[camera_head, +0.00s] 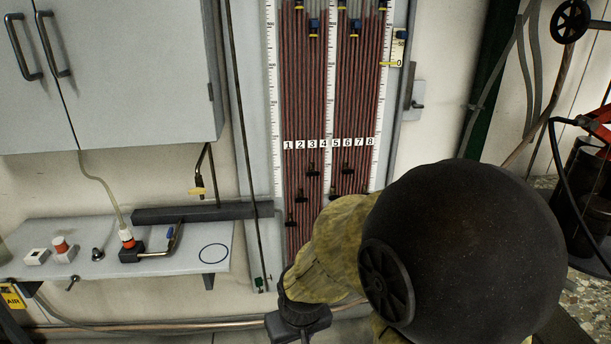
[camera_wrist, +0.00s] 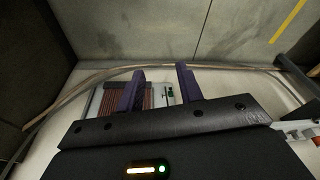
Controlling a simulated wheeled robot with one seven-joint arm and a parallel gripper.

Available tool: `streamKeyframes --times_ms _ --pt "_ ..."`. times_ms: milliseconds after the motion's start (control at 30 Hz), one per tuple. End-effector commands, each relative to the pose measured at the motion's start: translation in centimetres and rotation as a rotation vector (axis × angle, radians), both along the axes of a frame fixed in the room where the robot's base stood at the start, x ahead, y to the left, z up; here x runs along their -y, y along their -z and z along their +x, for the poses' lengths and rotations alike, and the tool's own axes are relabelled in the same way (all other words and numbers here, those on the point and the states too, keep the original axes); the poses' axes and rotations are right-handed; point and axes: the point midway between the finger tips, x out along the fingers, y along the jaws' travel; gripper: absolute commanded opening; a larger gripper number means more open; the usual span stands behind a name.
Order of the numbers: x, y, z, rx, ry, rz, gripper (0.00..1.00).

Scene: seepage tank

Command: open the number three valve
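The tube panel in the head view has red-brown tubes with number labels one to eight. The label for three (camera_head: 311,143) is left of the middle. Below it, a small dark valve (camera_head: 312,171) appears to be on tube three; its handle position is too small to tell. My gripper (camera_wrist: 160,85) shows two dark purple fingers spread apart in the wrist view, with nothing held between them. Part of the tube panel (camera_wrist: 158,96) shows beyond the fingers, not touching them as far as I can tell. In the head view my arm covers the panel's lower right, and the fingertips are hidden.
A shelf (camera_head: 190,262) with switches and fittings is at left, under a grey cabinet (camera_head: 110,70). A dark bar (camera_head: 200,213) runs above the shelf to the panel. Other dark valves (camera_head: 302,196) sit close by on neighbouring tubes. Red equipment (camera_head: 598,122) stands at right.

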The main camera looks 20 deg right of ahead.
Motion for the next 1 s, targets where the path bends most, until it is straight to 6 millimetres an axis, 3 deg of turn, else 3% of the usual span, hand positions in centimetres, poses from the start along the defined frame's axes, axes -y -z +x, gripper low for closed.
streamKeyframes --times_ms 100,233,367,700,1000 --pt "0.0 0.0 0.0 0.0 0.0 0.0 0.36" --pt "0.1 -0.1 0.3 0.007 0.005 0.001 0.58" --pt "0.5 -0.5 1.9 0.05 0.037 0.005 0.58" --pt "4.9 -2.1 11.3 0.364 0.238 -0.01 0.58" --pt "10.6 -4.6 17.5 0.698 0.362 -0.08 0.58"
